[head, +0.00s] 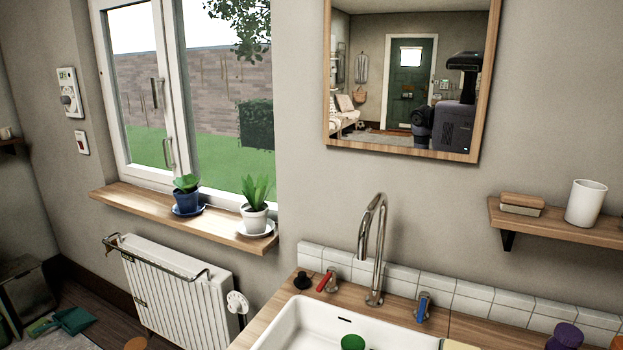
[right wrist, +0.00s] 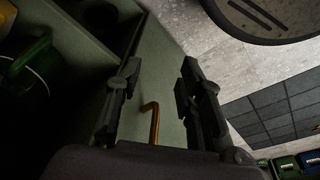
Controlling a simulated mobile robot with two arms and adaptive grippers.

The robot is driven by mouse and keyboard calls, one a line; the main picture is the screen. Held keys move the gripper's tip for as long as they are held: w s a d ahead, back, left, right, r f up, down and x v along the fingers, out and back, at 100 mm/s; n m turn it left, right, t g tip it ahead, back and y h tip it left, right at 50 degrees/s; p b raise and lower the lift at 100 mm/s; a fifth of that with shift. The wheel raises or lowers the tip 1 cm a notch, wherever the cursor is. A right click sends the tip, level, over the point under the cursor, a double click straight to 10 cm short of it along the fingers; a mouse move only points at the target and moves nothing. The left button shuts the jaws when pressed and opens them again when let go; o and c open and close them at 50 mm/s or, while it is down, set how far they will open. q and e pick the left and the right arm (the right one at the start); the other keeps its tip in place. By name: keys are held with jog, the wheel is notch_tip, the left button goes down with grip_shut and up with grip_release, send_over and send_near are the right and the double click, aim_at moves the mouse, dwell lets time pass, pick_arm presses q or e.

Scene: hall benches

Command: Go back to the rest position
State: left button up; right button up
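My right gripper (right wrist: 158,82) shows in the right wrist view. Its two dark fingers stand apart with nothing held between them. Beyond the fingers is a pale green panel (right wrist: 165,55). A bent brass-coloured handle or hook (right wrist: 152,108) shows between the fingers; I cannot tell whether it touches them. Neither gripper shows in the head view, and my left gripper is in no frame.
The head view shows a white sink (head: 330,325) with a tall tap (head: 376,250), a wall shelf (head: 560,222), a windowsill (head: 215,228) with two potted plants, and a radiator (head: 175,290). Beside my right gripper is a dark compartment holding a green container (right wrist: 30,72).

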jog(key=s+d+f+g+b, duration=0.1)
jog(key=s+d+f+b, duration=0.2)
jog(key=s+f, duration=1.3)
notch_tip(320, 180, down, 5)
jog(key=shift+s+r+b, duration=0.1)
jog(key=shift+s+b, duration=0.25)
jog(key=shift+b, duration=0.25)
